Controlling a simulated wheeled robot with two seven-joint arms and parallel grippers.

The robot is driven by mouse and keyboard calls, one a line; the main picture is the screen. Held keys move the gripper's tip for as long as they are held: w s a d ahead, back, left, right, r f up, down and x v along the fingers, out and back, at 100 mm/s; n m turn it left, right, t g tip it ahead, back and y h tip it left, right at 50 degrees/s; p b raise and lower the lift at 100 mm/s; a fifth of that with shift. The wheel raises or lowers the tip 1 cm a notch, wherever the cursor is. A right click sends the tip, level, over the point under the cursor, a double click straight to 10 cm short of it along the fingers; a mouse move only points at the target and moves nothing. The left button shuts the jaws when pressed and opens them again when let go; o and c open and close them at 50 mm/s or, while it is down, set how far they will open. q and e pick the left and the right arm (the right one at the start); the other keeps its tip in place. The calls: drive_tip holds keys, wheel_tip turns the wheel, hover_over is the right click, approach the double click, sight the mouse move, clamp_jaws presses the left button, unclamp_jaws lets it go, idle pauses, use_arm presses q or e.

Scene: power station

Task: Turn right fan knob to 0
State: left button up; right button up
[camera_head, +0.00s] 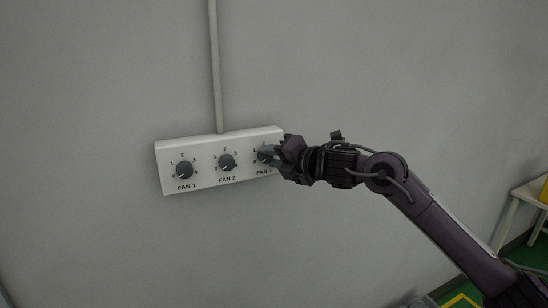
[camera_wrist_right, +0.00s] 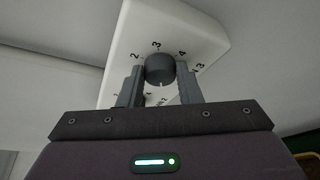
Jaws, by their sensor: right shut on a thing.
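A white switch box (camera_head: 205,178) on the wall carries three dark round knobs in a row, labelled FAN 1, FAN 2 and FAN 3. The FAN 3 knob at the right end is mostly hidden behind my right gripper (camera_head: 268,155) in the head view. In the right wrist view this dark knob (camera_wrist_right: 160,69) sits between the two fingers of my right gripper (camera_wrist_right: 160,85), which is shut on it. Numbers 2, 3 and 4 show around the knob there. I cannot read its exact setting. My left gripper is not in view.
The FAN 1 knob (camera_head: 184,170) and FAN 2 knob (camera_head: 226,162) are to the left of my right gripper. A grey conduit (camera_head: 215,65) runs up the wall from the box. A pale table (camera_head: 530,194) stands at the far right. The wall around the box is bare.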

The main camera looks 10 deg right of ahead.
drive_tip(key=shift+f, duration=0.15)
drive_tip(key=o, duration=1)
drive_tip(key=shift+c, duration=0.2)
drive_tip(key=b+v, duration=0.3)
drive_tip(key=v, duration=0.4)
drive_tip(key=shift+s, duration=0.35)
drive_tip(key=shift+d, duration=0.1)
